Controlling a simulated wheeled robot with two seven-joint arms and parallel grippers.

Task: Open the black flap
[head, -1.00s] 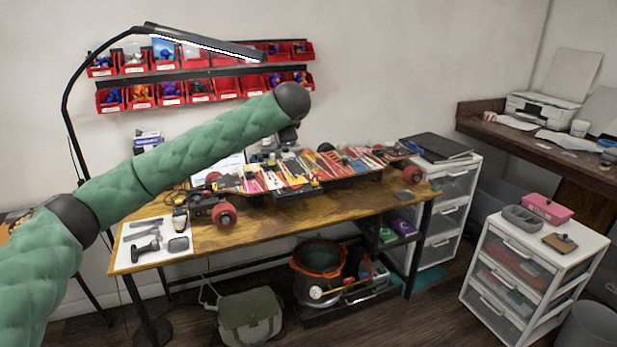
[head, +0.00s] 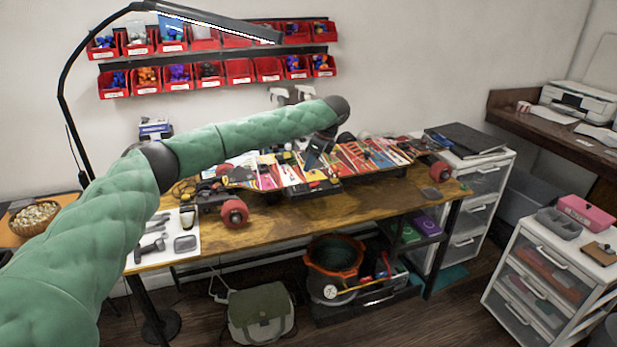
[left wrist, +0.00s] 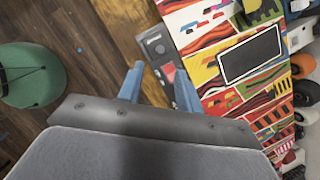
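An upturned board with a colourful striped pattern (head: 365,157) lies across the workbench in the head view. The left wrist view shows its patterned face (left wrist: 210,62) close up, with a flat black rectangular panel (left wrist: 250,55) with a pale outline; this looks like the black flap, and it appears shut. My left gripper (head: 314,166) hangs over the middle of the board in the head view. My right gripper is not in view.
A dark grey box with a reddish mark (left wrist: 166,55) sits beside the board, beyond my fingers. The wooden workbench (head: 300,212) has a tool mat (head: 165,245) at left. A lamp (head: 215,20) and red bins (head: 210,72) are behind. An orange-rimmed bucket (head: 335,262) stands below.

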